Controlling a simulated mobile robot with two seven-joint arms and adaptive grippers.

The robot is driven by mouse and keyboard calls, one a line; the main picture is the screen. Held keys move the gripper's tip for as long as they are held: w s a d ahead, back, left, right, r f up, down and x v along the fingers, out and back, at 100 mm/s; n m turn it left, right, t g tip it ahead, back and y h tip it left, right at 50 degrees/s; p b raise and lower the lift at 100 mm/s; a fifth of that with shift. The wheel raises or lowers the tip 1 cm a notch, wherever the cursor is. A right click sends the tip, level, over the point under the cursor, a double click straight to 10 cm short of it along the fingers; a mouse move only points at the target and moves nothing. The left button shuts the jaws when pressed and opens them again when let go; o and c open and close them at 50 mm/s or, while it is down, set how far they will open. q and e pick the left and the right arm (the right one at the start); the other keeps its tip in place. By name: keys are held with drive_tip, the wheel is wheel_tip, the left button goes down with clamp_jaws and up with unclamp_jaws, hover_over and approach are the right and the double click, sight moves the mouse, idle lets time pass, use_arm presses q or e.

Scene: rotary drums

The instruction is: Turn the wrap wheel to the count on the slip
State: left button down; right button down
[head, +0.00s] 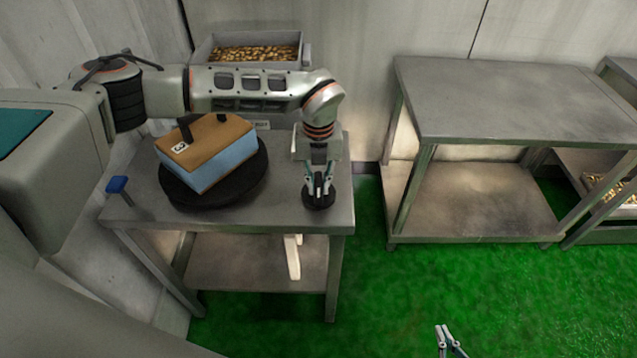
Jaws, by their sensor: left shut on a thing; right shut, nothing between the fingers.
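A large dark turntable (262,172) sits on the metal table, with a blue box that has a brown top (208,150) resting on it. A small white slip (180,147) lies on the box top; its writing is too small to read. A small dark round wheel (318,204) sits near the table's front right corner. My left gripper (320,190) points down at this wheel and is shut on its upper part; the fingers hide the exact grip. My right gripper (446,334) is shut and empty, low over the green floor, away from the table.
A blue-topped post (117,184) stands at the table's left edge. A grey bin of brass-coloured pieces (255,53) is behind the table. A second metal table (510,100) at the right has a bare top. Green floor (420,285) lies open between.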

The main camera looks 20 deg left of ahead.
sight(319, 184)
use_arm(q)
drive_tip(key=c, duration=2)
unclamp_jaws()
drive_tip(key=shift+o, duration=0.2)
wheel_tip(319, 184, up, 12)
